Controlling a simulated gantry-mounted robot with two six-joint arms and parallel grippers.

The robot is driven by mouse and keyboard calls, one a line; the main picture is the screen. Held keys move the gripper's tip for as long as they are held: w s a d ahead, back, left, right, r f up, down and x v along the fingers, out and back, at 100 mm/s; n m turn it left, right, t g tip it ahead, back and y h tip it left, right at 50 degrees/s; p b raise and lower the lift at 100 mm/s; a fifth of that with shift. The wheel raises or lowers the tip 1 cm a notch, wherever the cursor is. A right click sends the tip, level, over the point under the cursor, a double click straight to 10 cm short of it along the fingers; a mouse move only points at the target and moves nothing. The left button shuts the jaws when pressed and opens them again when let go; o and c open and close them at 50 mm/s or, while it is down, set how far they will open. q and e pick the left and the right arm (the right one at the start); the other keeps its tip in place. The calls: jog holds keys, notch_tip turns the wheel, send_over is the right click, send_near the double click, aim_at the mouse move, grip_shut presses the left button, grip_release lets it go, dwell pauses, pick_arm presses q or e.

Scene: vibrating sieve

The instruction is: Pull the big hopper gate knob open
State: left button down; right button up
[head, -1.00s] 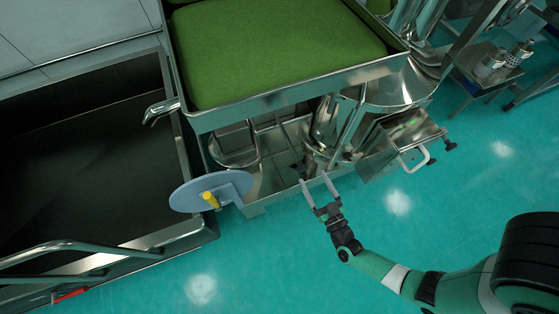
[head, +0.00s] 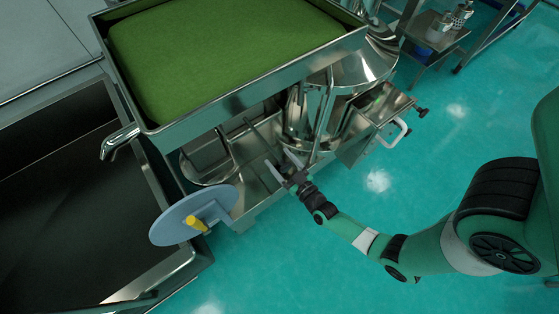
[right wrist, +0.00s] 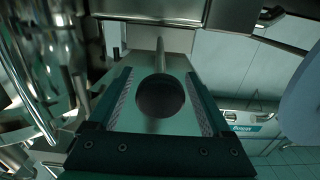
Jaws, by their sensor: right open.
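A dark round knob (right wrist: 160,96) on a thin metal rod (right wrist: 160,57) shows in the right wrist view. It lies between the two open fingers of my right gripper (right wrist: 158,76), with gaps visible on both sides. In the head view my right gripper (head: 280,163) is at the machine's lower frame, below the big hopper (head: 235,95) filled with green material. There the knob is hard to make out, being small and partly hidden by the gripper. My left gripper is not in view.
A blue-grey disc (head: 170,228) with a yellow handle (head: 196,224) stands left of my right gripper. A dark bin (head: 60,220) is at the left. Shiny metal parts and a white handle (head: 394,134) are to the right. The teal floor in front is open.

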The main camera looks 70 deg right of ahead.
jog(key=shift+w+d, duration=0.1)
jog(key=shift+w, duration=0.1)
grip_shut()
dwell(0.3)
